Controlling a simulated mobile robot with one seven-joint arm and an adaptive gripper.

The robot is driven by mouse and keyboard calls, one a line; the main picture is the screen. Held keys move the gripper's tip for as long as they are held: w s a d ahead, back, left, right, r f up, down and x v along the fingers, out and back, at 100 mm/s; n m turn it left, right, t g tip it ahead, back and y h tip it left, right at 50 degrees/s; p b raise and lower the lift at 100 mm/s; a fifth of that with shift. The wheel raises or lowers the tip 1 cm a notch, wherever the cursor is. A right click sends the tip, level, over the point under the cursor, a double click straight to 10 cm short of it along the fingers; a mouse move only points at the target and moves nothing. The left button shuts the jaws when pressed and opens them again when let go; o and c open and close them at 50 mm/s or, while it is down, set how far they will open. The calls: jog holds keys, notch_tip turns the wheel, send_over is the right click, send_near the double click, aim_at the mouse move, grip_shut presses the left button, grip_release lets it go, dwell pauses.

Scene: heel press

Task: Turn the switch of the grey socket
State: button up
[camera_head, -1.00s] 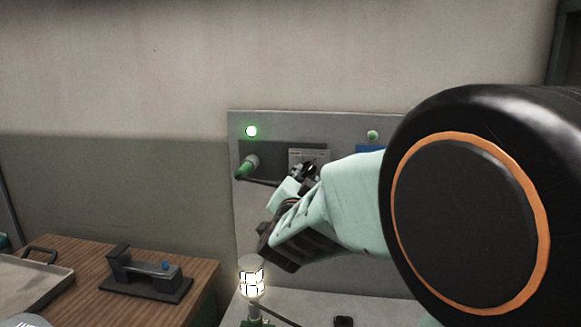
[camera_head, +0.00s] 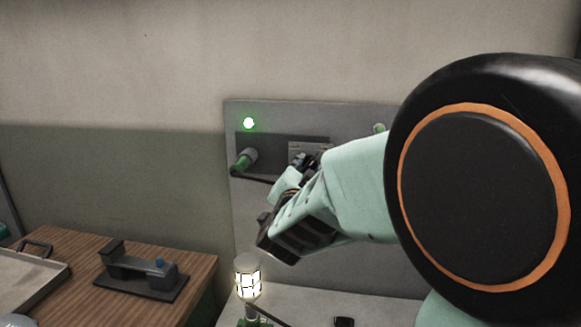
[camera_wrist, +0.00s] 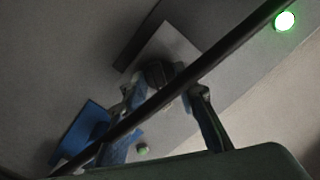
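A dark grey socket plate (camera_head: 268,139) is on the upright grey panel, with a green and grey plug (camera_head: 245,160) at its left. A light grey switch plate (camera_head: 297,147) is on its right side, partly hidden by my gripper (camera_head: 311,165). In the wrist view the light plate (camera_wrist: 165,45) carries a dark round switch knob (camera_wrist: 158,73). My gripper's two fingers (camera_wrist: 162,95) are apart, one to each side of the knob. Whether they touch it cannot be told. The knob is hidden behind my gripper in the head view.
A black cable (camera_wrist: 190,75) crosses the wrist view in front of the fingers. A green lamp (camera_head: 248,123) glows on the panel. A blue plate (camera_wrist: 80,130) sits beside the switch plate. A lit caged lamp (camera_head: 248,280) stands below; a wooden table (camera_head: 200,268) is at left.

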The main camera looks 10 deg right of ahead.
jog(key=shift+c, duration=0.7)
grip_shut()
jog(key=shift+n, duration=0.3)
jog(key=n+p, duration=0.1)
jog(key=n, duration=0.5)
jog(key=shift+r+p, duration=0.1)
jog(key=shift+p, duration=0.3)
jog(key=n+p, duration=0.1)
jog(key=n, duration=0.2)
jog(key=shift+n, duration=0.4)
jog(key=shift+n+p, duration=0.9)
jog(key=shift+n, duration=0.8)
